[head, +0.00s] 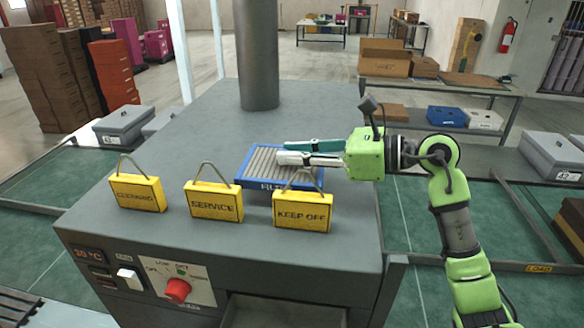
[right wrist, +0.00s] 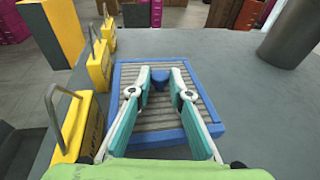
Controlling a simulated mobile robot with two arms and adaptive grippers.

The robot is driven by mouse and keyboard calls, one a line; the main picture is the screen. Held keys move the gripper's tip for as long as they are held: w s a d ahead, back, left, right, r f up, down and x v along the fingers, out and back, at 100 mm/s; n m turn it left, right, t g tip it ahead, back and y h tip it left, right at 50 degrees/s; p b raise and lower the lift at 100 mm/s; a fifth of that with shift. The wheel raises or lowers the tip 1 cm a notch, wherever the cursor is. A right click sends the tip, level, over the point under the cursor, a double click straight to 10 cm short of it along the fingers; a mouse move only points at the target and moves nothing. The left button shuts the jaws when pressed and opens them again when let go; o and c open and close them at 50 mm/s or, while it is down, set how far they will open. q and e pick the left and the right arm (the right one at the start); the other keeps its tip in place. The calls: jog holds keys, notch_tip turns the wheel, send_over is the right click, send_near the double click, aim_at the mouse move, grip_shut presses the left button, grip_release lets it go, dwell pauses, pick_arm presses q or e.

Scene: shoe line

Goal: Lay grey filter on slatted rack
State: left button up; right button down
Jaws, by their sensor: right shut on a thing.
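The grey filter (head: 240,183) is a grey pleated panel in a blue frame marked "FILTER". It lies on the grey machine top, behind the yellow signs, and also shows in the right wrist view (right wrist: 201,102). My right gripper (head: 282,153) reaches in from the right over the filter. In the right wrist view its fingers (right wrist: 161,76) are closed about the filter's small blue knob. A grey slatted surface (head: 18,306), possibly the slatted rack, is cut off at the bottom left. My left gripper is not in view.
Yellow signs marked "SERVICE" (head: 213,203) and "KEEP OFF" (head: 302,212) stand close in front of the filter, with another (head: 138,194) at left. A thick grey pipe (head: 258,60) rises behind. The machine's front has a red knob (head: 177,290).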

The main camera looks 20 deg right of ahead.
aim_at(295, 172)
jog(key=shift+f+p, duration=0.45)
jog(key=shift+f, duration=1.6)
jog(key=shift+f, duration=0.2)
jog(key=c, duration=1.9)
grip_release()
jog(key=shift+r, duration=0.1)
